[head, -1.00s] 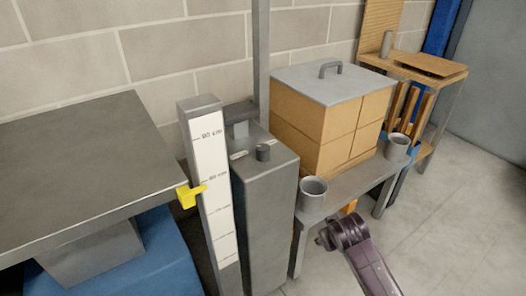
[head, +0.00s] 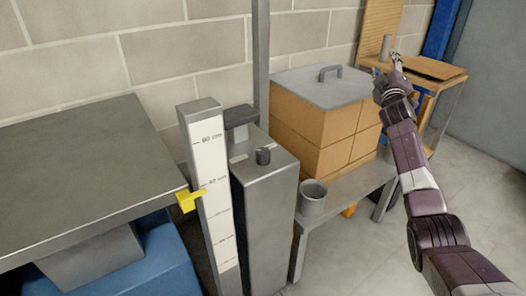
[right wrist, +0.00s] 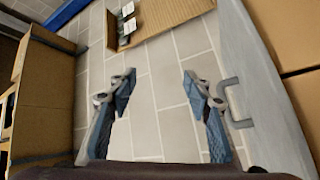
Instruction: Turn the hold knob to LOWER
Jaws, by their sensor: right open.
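The knob (head: 263,156) is a small dark cylinder on top of the grey box-shaped column (head: 268,215). A small pale label (head: 238,158) lies left of it; its text is too small to read, and the knob's setting cannot be told. My right gripper (head: 397,58) is raised at the back right, well away from the knob, beyond the boxes. In the right wrist view it (right wrist: 158,85) is open, with nothing between its two fingers. My left gripper is not in view.
A scale post (head: 206,175) with a yellow pointer (head: 190,199) stands beside a grey table top (head: 80,170). Cartons (head: 315,135) under a handled grey lid (head: 318,88) and a grey cup (head: 312,197) stand on a low bench right of the column.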

